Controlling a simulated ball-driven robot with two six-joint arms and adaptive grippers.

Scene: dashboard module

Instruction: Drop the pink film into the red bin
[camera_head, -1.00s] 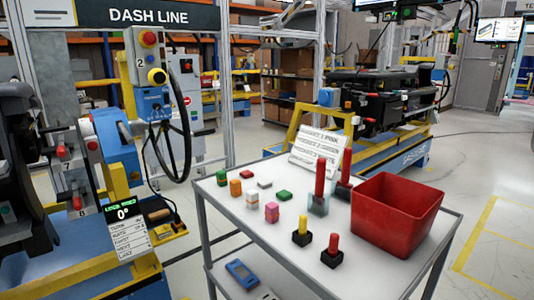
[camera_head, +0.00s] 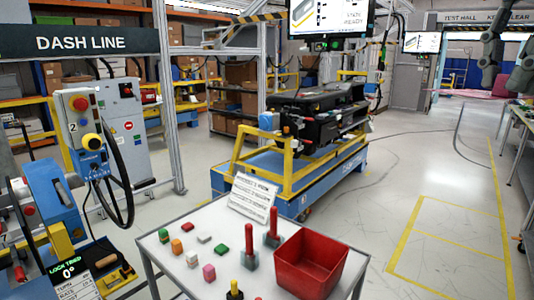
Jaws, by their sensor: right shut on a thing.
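The red bin (camera_head: 311,266) stands on the right end of the white cart top, open upward. My right gripper (camera_head: 487,84) is raised at the far upper right, on a dark grey arm, well away from the bin. It is shut, and a thin pink strip that looks like the pink film (camera_head: 503,95) shows at its tip. The exact grip is too small to make out. My left gripper is not in view.
The white cart (camera_head: 178,262) carries several small coloured blocks, red-handled pieces (camera_head: 273,226) and a text card (camera_head: 253,195). A dashboard module (camera_head: 315,115) sits on a blue and yellow stand behind. Floor right of the cart is clear, with yellow lines.

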